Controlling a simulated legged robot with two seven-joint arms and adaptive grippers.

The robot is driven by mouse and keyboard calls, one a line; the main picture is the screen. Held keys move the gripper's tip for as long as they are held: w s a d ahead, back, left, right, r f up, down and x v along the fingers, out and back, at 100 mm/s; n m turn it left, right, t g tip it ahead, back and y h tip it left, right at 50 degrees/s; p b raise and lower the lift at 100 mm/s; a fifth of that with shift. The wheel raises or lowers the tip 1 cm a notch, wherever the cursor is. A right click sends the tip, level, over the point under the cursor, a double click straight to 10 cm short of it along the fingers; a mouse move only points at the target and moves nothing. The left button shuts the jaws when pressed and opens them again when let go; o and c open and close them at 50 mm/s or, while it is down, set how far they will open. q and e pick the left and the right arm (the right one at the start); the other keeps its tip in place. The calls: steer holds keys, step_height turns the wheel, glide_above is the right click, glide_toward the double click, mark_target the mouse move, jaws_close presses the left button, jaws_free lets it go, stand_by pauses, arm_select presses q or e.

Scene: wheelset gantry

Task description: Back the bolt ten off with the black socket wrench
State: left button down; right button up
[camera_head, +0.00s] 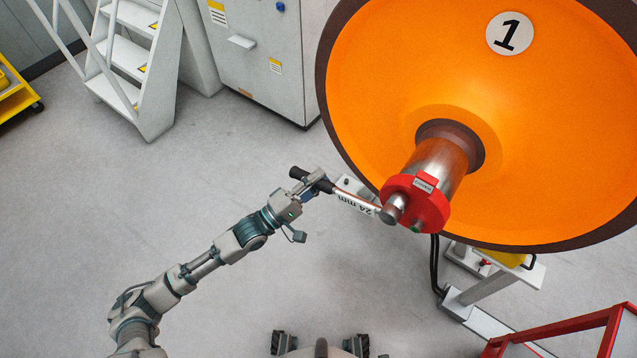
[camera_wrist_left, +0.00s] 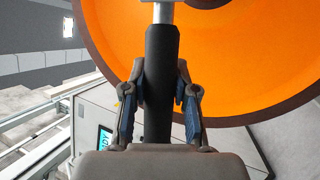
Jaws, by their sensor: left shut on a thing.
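The socket wrench (camera_head: 355,203) has a black handle and a pale shaft marked "24 mm". Its metal socket head (camera_head: 393,209) is at the red end cap (camera_head: 428,206) of the axle. Whether it is fully seated on a bolt cannot be told, and any bolt under it is hidden. My left gripper (camera_head: 305,186) is shut around the black handle. In the left wrist view, the handle (camera_wrist_left: 161,70) runs upright between the two fingers of the left gripper (camera_wrist_left: 160,105). My right gripper is not in view.
A large orange wheel (camera_head: 370,90) with a dark rim and a "1" label fills the upper right. A white stand (camera_head: 480,290) is below it, with a red frame (camera_head: 570,325) at lower right. Grey cabinet (camera_head: 265,70) and white steps (camera_head: 130,60) stand behind.

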arm_select(q)
steer(key=shift+r, duration=0.15)
step_height(320, 180, up, 4)
steer(key=m+g+p, duration=0.1)
steer(key=m+p, duration=0.1)
steer(key=m, duration=0.1)
steer(key=shift+a+r+g+p, duration=0.15)
steer(key=shift+r+g+p, duration=0.15)
steer(key=shift+g, duration=0.1)
steer(key=shift+f, duration=0.2)
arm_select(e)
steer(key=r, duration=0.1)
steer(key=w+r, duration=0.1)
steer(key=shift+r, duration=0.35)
arm_select(q)
steer(key=shift+w, duration=0.1)
steer(key=shift+f, duration=0.15)
steer(key=f+n+b, duration=0.1)
steer(key=f, duration=0.1)
steer(key=f+n+t+b, duration=0.1)
steer(key=f, duration=0.1)
steer(key=shift+d+f+n, duration=0.1)
steer(key=shift+d+n, duration=0.1)
steer(key=shift+n, duration=0.1)
steer(key=shift+t+b, duration=0.3)
steer(key=shift+t, duration=0.1)
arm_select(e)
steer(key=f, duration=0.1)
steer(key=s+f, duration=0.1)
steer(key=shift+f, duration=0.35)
